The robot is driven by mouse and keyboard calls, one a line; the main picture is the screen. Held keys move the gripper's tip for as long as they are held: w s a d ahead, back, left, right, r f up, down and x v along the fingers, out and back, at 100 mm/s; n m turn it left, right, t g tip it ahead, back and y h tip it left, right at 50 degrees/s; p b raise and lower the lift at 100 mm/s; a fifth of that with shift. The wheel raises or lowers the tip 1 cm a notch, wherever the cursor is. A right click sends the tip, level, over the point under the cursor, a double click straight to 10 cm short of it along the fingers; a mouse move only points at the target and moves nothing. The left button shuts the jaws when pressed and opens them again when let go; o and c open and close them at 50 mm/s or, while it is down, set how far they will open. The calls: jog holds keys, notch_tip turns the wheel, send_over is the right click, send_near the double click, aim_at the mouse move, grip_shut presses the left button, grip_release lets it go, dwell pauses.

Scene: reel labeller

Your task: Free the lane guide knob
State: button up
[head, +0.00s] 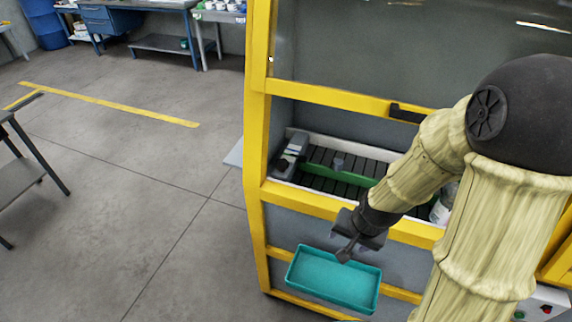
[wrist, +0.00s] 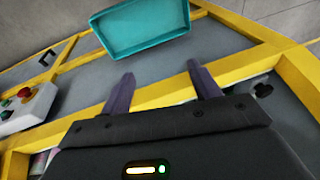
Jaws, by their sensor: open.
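A green lane guide (head: 343,175) runs across the dark slatted bed inside the yellow-framed machine in the head view. A small grey-blue piece (head: 338,160), which looks like the guide's knob, stands at the rail; it is too small to tell how it is set. My gripper (head: 346,253) is outside the machine, in front of the lower yellow rail and just above the teal tray. In the wrist view my gripper (wrist: 163,84) is open, with nothing between its two fingers. The guide and knob cannot be made out there.
The teal tray (head: 335,281) is empty at the machine's front; it shows in the wrist view (wrist: 145,30) too. A grey-black device (head: 291,155) sits at the bed's left end. A white container (head: 441,211) is partly hidden by my arm. A raised window (head: 360,50) leaves the opening clear.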

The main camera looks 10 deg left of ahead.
jog(key=w+a+f+m+t+y, duration=0.1)
jog(key=w+a+f+m+y, duration=0.2)
jog(key=a+m, duration=0.3)
jog(key=w+a+f+m+t+y, duration=0.2)
jog(key=w+a+m, duration=0.1)
jog(key=a+m, duration=0.25)
jog(key=w+d+r+m+t, duration=0.1)
jog(key=w+r+m+t, duration=0.4)
jog(key=m, duration=0.9)
jog(key=w+r, duration=0.2)
jog(key=w, duration=0.1)
jog(key=shift+d+r+t+y+p, duration=0.3)
jog(key=shift+d+r+y+p, duration=0.05)
jog(key=shift+y+p, duration=0.05)
jog(key=shift+w, duration=0.1)
